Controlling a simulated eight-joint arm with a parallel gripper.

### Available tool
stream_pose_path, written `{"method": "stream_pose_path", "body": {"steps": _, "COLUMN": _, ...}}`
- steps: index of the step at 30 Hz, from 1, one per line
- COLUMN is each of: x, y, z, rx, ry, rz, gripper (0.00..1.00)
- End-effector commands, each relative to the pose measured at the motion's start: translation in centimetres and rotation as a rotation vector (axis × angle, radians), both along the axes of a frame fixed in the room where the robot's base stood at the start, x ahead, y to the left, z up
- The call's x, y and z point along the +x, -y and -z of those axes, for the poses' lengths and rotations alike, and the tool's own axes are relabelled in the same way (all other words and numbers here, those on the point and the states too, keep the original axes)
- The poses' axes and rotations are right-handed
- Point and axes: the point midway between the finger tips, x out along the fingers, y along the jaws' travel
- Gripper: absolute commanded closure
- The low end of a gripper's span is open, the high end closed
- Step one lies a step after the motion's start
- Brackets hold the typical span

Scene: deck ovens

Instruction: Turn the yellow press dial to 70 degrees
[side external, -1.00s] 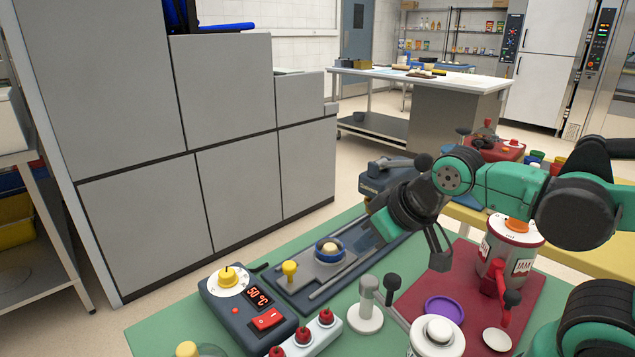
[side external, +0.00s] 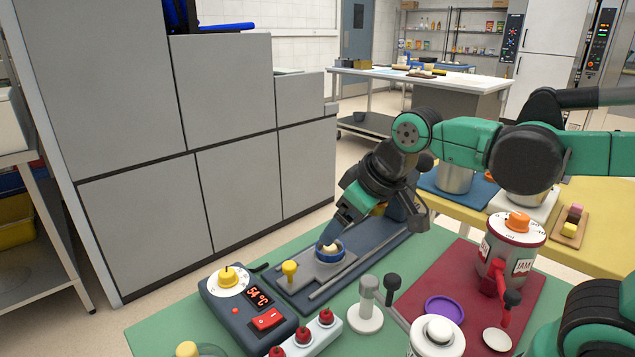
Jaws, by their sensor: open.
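The yellow press dial (side external: 229,276) sits on a white disc on top of a dark control box (side external: 236,312) at the lower left. The box's red display (side external: 259,296) appears to read 54 °C. A red rocker switch (side external: 267,318) is below the display. My gripper (side external: 329,240) is open, pointing down and left. It is right at the blue-rimmed round holder (side external: 330,252) with pale dough in it. Its fingertips partly cover the holder, and I cannot tell whether they touch. The gripper is to the right of the dial and apart from it.
A yellow-knobbed lever (side external: 290,270) stands between the dial and the holder.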

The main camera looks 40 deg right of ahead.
Motion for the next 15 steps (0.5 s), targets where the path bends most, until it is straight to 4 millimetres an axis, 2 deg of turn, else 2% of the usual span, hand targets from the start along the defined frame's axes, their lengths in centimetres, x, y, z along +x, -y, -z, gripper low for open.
{"method": "stream_pose_path", "body": {"steps": 3, "x": 3.2, "y": -1.4, "z": -1.3, "rx": -0.058, "ry": -0.076, "rz": -0.139, "gripper": 0.25}}
{"method": "stream_pose_path", "body": {"steps": 7, "x": 6.6, "y": -3.1, "z": -1.6, "rx": -0.118, "ry": -0.16, "rz": -0.3, "gripper": 0.25}}
{"method": "stream_pose_path", "body": {"steps": 11, "x": 9.8, "y": -5.0, "z": -0.9, "rx": -0.17, "ry": -0.241, "rz": -0.462, "gripper": 0.25}}
{"method": "stream_pose_path", "body": {"steps": 15, "x": 12.8, "y": -7.4, "z": 1.0, "rx": -0.219, "ry": -0.325, "rz": -0.643, "gripper": 0.25}}
